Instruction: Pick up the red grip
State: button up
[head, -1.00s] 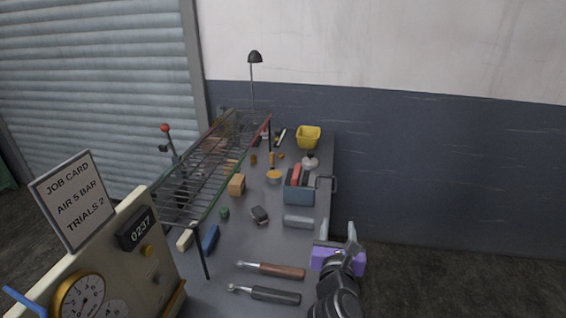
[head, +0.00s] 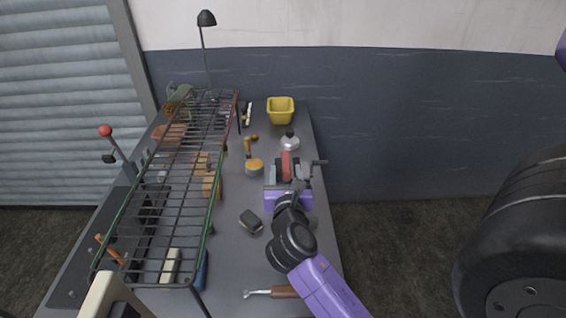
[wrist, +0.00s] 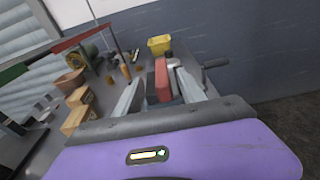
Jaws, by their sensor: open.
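The red grip (head: 286,163) stands upright in or against the blue-grey pan on the bench, near the right edge. It also shows in the wrist view as a red block (wrist: 162,80) between my two fingers. My gripper (head: 288,178) is open, with its fingers reaching toward the grip from the near side. In the wrist view one finger lies on each side of the red grip (wrist: 162,95), and I cannot tell whether either touches it. The pan's front is mostly hidden behind my purple gripper body.
A wire rack (head: 170,180) stands along the left of the bench. A yellow bin (head: 281,110) and a silver-grey lidded pot (head: 290,142) are behind the grip. A dark block (head: 251,221) and a brown-handled tool (head: 283,292) lie nearer. A dark handle (wrist: 216,63) sticks out at right.

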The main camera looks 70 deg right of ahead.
aim_at(286, 162)
jog(key=shift+r+p+x, duration=0.1)
jog(key=shift+p+x, duration=0.2)
jog(key=shift+x, duration=1.1)
jog(key=shift+r+p+x, duration=0.15)
jog(key=shift+p+x, duration=0.1)
jog(key=shift+x, duration=1.1)
jog(key=shift+d, duration=0.1)
grip_shut()
